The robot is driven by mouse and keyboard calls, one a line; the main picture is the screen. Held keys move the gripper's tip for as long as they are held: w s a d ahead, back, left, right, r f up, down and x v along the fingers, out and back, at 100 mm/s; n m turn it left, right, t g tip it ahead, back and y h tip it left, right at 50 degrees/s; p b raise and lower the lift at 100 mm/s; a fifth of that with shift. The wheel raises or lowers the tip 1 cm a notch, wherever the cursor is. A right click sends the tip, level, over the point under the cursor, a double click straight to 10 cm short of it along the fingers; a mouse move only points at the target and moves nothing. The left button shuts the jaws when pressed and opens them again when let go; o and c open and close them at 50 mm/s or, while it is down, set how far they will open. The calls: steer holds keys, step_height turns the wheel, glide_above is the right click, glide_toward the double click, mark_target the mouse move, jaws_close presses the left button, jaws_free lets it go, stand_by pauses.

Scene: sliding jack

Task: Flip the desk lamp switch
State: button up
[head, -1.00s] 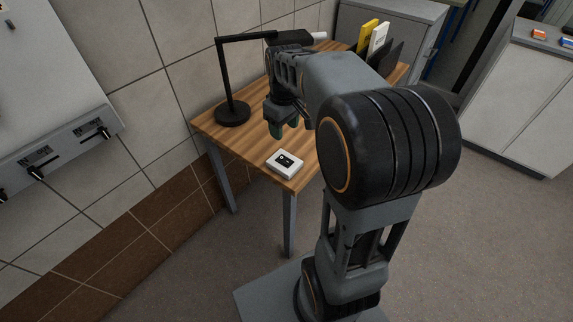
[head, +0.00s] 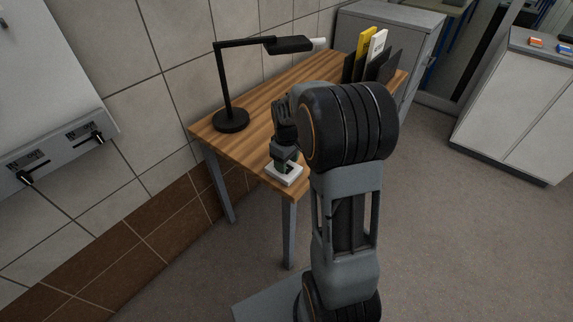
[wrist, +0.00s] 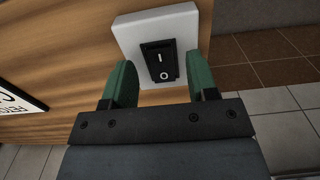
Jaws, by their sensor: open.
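The desk lamp (head: 232,88) is black, with a round base, an upright post and a flat head, and stands on the left part of the wooden desk. A white switch box (head: 292,177) sits near the desk's front corner. In the wrist view the box (wrist: 133,33) carries a black rocker switch (wrist: 160,61) marked with a line and a circle. My gripper (wrist: 160,84) is open, its two green fingers on either side of the rocker. In the head view my gripper (head: 286,166) is over the box and hides part of it. Contact with the box cannot be told.
The wooden desk (head: 211,137) stands along the tiled wall. Yellow, white and dark binders (head: 372,52) stand at its far end. A printed card (wrist: 20,101) shows at the left in the wrist view. Grey floor lies open to the right.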

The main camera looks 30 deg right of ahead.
steer(key=shift+f, duration=0.55)
steer(key=shift+c, duration=0.2)
